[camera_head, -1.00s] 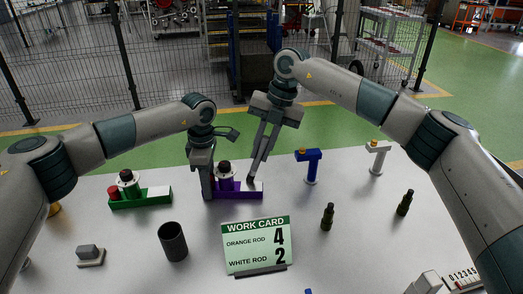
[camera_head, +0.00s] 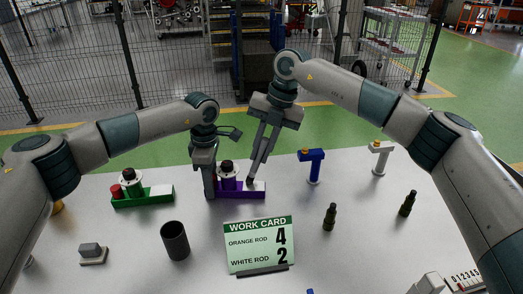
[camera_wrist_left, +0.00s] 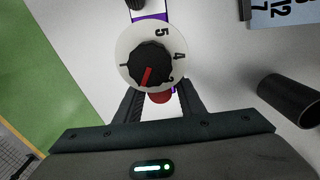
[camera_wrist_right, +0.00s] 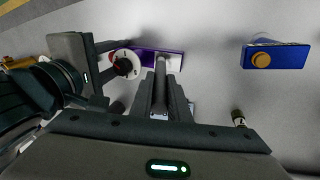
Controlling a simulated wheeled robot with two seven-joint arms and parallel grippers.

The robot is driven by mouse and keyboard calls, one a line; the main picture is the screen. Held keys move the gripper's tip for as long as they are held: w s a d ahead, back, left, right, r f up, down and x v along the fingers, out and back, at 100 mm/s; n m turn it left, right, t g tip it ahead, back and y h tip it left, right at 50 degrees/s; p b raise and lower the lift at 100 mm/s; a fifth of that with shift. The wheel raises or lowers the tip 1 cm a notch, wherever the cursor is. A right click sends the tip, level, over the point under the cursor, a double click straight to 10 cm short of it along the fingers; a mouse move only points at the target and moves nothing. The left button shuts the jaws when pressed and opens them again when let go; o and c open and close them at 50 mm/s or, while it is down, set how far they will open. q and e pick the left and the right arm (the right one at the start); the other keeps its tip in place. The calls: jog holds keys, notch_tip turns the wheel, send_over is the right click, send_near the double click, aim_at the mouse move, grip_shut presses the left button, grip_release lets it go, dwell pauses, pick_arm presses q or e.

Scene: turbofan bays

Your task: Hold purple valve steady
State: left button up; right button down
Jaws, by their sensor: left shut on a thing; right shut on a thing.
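The purple valve (camera_head: 240,194) stands on the table, a purple base with a white numbered dial, black knob and white end block. The dial (camera_wrist_left: 130,42) fills the middle of the left wrist view; its red pointer faces the gripper. My left gripper (camera_head: 211,188) is upright at the base's left end, shut on the valve's red part (camera_wrist_left: 160,97). My right gripper (camera_head: 253,182) reaches down at a slant, shut at the white end block (camera_wrist_right: 170,62) on the right end; its fingers partly hide the contact. The base also shows in the right wrist view (camera_wrist_right: 148,56).
A green valve (camera_head: 145,201) stands to the left. A dark cup (camera_head: 174,241) and a work card (camera_head: 259,243) are in front. Blue (camera_head: 314,170) and white (camera_head: 379,160) T-shaped pieces and two dark bottle-like items stand right. Clear table lies between them.

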jog(key=shift+d, duration=0.15)
jog(key=shift+s+d, duration=0.1)
jog(key=shift+d, duration=0.6)
jog(key=shift+a+r, duration=0.1)
jog(key=shift+s+a, duration=0.25)
jog(key=shift+s, duration=0.35)
jog(key=shift+s+a, duration=0.2)
jog(key=shift+s, duration=0.4)
jog(key=shift+w, duration=0.1)
jog(key=shift+w+d, duration=0.1)
jog(key=shift+w, duration=0.65)
jog(key=shift+s, duration=0.15)
jog(key=shift+s+a, duration=0.25)
jog(key=shift+a, duration=0.2)
